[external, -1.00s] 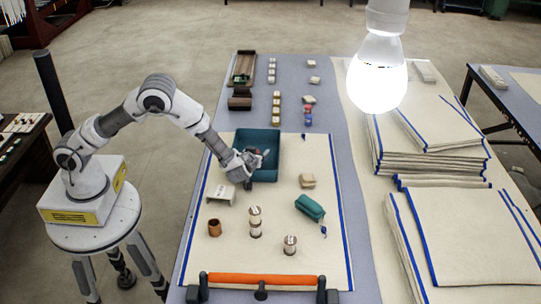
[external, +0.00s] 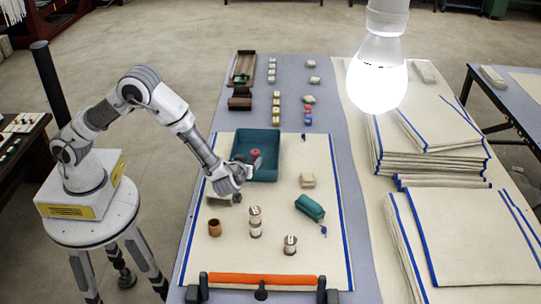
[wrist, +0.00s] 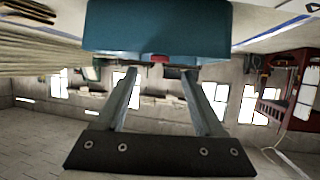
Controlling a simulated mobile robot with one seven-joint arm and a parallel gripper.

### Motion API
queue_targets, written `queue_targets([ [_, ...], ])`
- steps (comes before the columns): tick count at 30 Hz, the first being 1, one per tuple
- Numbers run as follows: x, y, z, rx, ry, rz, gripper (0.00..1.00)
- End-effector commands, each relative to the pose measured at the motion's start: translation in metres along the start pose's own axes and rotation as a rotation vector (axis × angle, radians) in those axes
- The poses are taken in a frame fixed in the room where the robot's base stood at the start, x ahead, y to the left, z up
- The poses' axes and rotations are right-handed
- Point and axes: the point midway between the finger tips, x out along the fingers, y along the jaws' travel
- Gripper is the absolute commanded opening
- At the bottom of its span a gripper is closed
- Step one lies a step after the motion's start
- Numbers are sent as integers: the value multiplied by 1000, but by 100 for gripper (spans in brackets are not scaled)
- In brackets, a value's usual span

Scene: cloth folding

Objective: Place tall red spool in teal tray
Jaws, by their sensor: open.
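The teal tray (external: 271,137) stands on the cream cloth in front of my arm. The red spool (external: 255,153) shows inside the tray near its front left part; its lower part is hidden, so I cannot tell if it stands upright. My gripper (external: 248,178) is open and empty just outside the tray's near left corner, apart from the spool. In the wrist view the open fingers (wrist: 161,78) point at the tray wall (wrist: 158,28), and a small bit of red (wrist: 159,58) shows at the tray's edge between them.
A white stand lies partly hidden under my gripper. A brown cup (external: 214,228), cream-and-brown spools (external: 255,222), a teal pouch (external: 310,207) and a beige block (external: 307,180) sit on the cloth. An orange roller (external: 262,280) lies along the front. A lit bulb (external: 377,80) hangs at right.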

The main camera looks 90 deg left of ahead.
Motion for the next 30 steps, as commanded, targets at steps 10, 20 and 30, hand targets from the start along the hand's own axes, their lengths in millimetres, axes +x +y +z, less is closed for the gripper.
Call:
queue_targets([
  [10, -18, 32, -32, -53, -67, 184, 70],
  [20, -123, 84, -122, -60, -283, 768, 70],
  [30, -242, 16, -164, 209, -454, 1182, 70],
])
